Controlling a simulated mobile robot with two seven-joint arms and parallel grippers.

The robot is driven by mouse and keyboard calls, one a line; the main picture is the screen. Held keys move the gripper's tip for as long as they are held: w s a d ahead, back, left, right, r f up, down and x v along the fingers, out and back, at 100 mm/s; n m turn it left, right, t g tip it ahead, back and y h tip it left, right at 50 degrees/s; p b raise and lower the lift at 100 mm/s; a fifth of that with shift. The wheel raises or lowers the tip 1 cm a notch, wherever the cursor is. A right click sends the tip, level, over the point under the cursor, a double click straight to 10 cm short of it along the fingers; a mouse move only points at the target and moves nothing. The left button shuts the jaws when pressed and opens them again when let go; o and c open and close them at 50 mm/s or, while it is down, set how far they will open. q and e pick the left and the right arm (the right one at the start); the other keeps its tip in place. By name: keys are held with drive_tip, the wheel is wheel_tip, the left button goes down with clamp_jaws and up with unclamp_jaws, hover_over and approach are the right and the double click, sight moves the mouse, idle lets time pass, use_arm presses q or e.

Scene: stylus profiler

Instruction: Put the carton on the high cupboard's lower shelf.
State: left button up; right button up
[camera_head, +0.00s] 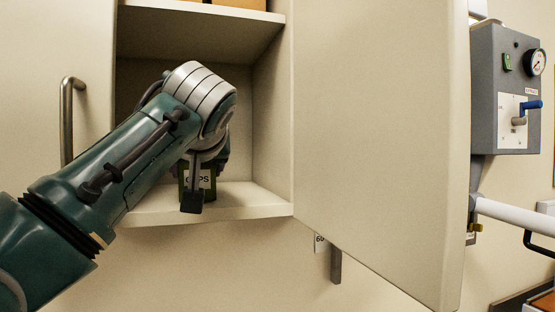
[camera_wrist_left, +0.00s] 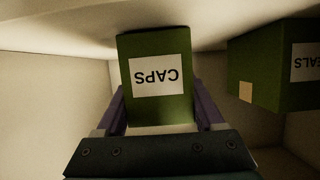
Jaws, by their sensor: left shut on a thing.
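The green carton (camera_wrist_left: 158,102) has a white CAPS label, which appears upside down in the left wrist view. In the head view the carton (camera_head: 206,181) is mostly hidden behind my left wrist. My left gripper (camera_wrist_left: 160,118) is shut on the carton, with one finger on each side. It is inside the open high cupboard, just above the lower shelf (camera_head: 252,203), near its front. I cannot tell whether the carton touches the shelf. My right gripper is not in view.
A second green carton (camera_wrist_left: 274,68), its label ending in EALS, stands beside the held one. The open cupboard door (camera_head: 385,130) stands to the right. An upper shelf (camera_head: 215,13) holds boxes (camera_head: 240,3). The lower shelf's right part looks clear.

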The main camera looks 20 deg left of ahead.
use_arm(q)
drive_tip(key=o, duration=1.5)
drive_tip(key=shift+b+v, duration=2.55)
drive_tip(key=shift+v, duration=3.4)
drive_tip(key=shift+d, duration=0.1)
